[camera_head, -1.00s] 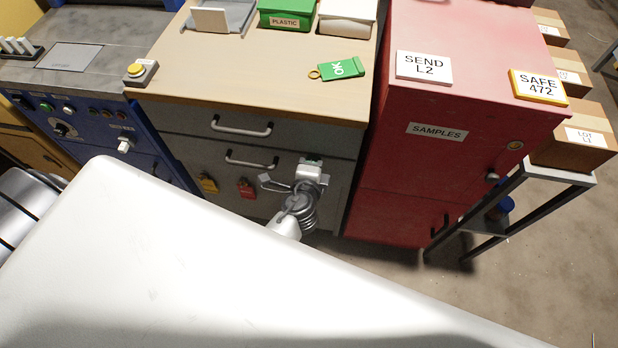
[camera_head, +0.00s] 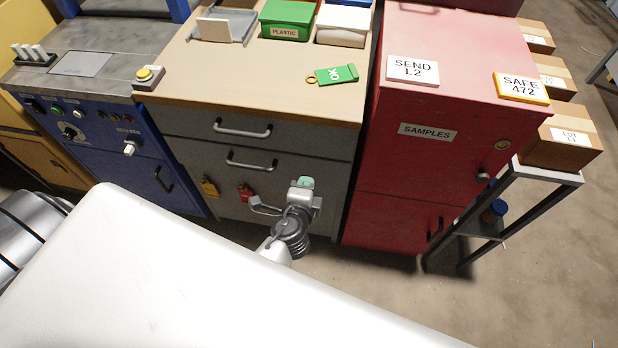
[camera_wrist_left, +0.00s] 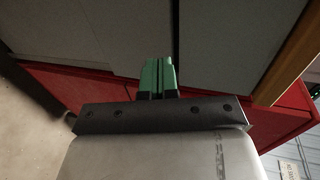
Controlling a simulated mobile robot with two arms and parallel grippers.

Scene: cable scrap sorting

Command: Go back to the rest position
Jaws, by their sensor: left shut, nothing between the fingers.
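My left gripper (camera_head: 305,183) shows in the head view in front of the grey drawer cabinet (camera_head: 290,170), below the worktop's front edge. Its fingertips are green. In the left wrist view the green fingers (camera_wrist_left: 159,77) are together with nothing between them, and grey panels lie beyond them. My right gripper is in neither view.
A red SAMPLES cabinet (camera_head: 400,170) stands to the right, a blue machine (camera_head: 150,170) to the left. Bare floor (camera_head: 540,270) shows at right.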

